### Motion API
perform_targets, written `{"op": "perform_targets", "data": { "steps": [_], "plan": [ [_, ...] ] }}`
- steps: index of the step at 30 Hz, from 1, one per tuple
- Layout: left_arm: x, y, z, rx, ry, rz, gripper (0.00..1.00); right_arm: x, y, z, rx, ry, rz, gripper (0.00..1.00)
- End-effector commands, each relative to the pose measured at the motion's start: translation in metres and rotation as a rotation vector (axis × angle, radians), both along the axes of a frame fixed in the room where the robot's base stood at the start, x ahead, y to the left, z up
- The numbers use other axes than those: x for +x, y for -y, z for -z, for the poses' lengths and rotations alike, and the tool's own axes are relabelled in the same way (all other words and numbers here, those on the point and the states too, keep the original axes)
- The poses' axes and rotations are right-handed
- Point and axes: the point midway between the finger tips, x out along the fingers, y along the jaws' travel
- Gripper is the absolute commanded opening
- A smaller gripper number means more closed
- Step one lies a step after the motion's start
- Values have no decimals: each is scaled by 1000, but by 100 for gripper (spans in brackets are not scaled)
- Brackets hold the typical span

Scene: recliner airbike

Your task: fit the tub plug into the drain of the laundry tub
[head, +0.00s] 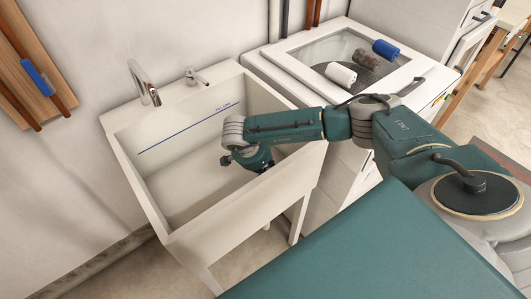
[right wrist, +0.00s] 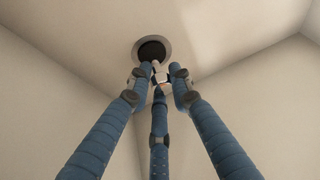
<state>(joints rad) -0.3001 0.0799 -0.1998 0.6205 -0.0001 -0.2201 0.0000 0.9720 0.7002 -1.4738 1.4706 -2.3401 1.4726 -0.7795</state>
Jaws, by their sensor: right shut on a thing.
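The laundry tub (head: 185,205) is a deep cream basin against the wall in the head view. My right arm reaches over its right side, with the right gripper (head: 252,160) inside it. In the right wrist view three blue fingers of the right gripper (right wrist: 160,84) close together on a small pale piece, taken as the tub plug (right wrist: 158,71); the fingers hide most of it. Just beyond the fingertips is the drain (right wrist: 139,60), a grey ring around a dark round centre. I cannot tell whether the plug touches it. My left gripper is out of view.
A tap (head: 143,82) and a smaller spout (head: 195,76) stand at the tub's back edge. A glass-topped white appliance (head: 300,60) with several rolled towels is right of the tub. The tub's left part is clear.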

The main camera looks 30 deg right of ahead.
Motion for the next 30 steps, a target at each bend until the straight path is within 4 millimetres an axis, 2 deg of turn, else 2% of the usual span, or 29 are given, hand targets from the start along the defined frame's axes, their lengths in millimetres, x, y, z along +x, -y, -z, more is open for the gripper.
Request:
{"op": "perform_targets", "data": {
  "steps": [4, 5, 8, 16, 20, 23, 30],
  "plan": [
    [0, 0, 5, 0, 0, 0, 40, 0, 0, 5, 0, 0, 0, 0],
    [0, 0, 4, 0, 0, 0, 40, 0, 0, 4, 0, 1, 0, 24],
    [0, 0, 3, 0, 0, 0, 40, 0, 0, 3, 0, 0, 0, 42],
    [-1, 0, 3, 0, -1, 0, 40, 0, 0, 3, 0, 0, 0, 42],
    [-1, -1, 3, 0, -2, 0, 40, 0, -3, -4, 0, 1, 0, 42],
    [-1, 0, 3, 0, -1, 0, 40, -1, -9, -18, 1, 2, -2, 42],
    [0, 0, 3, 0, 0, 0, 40, -6, -29, -66, 1, 4, -2, 42]
  ]
}}
